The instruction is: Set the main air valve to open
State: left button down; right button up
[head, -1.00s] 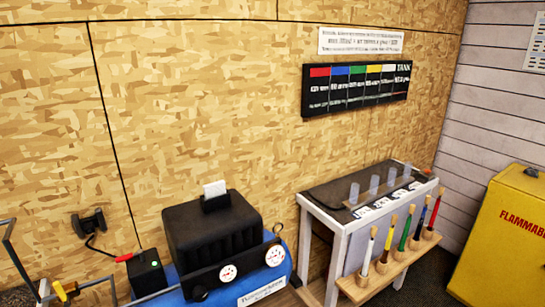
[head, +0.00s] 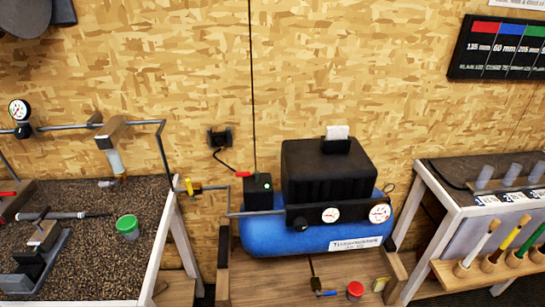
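A small valve with a yellow part (head: 189,187) sits on the grey air pipe between the workbench and the blue compressor tank (head: 265,235), left of centre in the head view. It is too small to tell which way its handle is set. The tank carries a black motor housing (head: 325,172), two round white gauges (head: 331,214) and a black box with a green light and a red lever (head: 258,190). A blue-handled fitting (head: 325,293) shows low in front of the tank. Neither of my grippers is in view.
A workbench (head: 150,250) with a vise (head: 38,255), a green cup (head: 127,226) and a club-like shaft (head: 65,215) stands at left. A brush rack (head: 470,268) is at right. A red cup (head: 355,290) sits below the tank.

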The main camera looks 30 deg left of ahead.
aim_at(192, 193)
jog(key=u, duration=1.5)
